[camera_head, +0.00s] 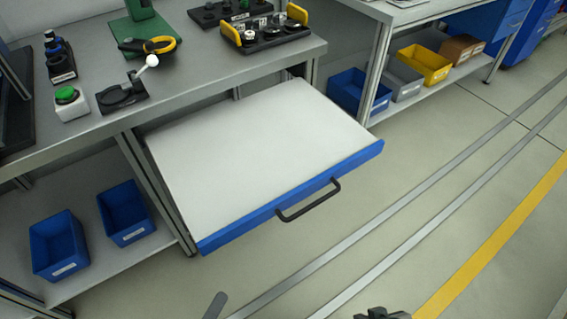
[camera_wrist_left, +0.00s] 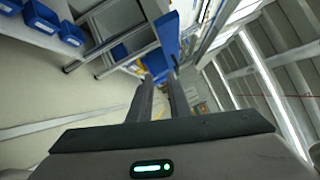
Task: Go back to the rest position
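My left gripper (camera_head: 215,306) shows only as a dark finger at the bottom edge of the head view. In the left wrist view its two fingers (camera_wrist_left: 160,88) stand apart with a gap and nothing between them. The gripper is in free space in front of the bench, clear of the pulled-out drawer (camera_head: 255,135). A dark part at the bottom edge right of centre seems to be my right gripper (camera_head: 382,313); it is mostly cut off, and its fingers cannot be made out.
The drawer sticks out from the workbench (camera_head: 190,75), with a blue front and black handle (camera_head: 308,200). The bench top carries a green-topped button box (camera_head: 70,103), a joystick and fixtures. Blue bins (camera_head: 58,245) stand on the shelf below. The floor at right is clear.

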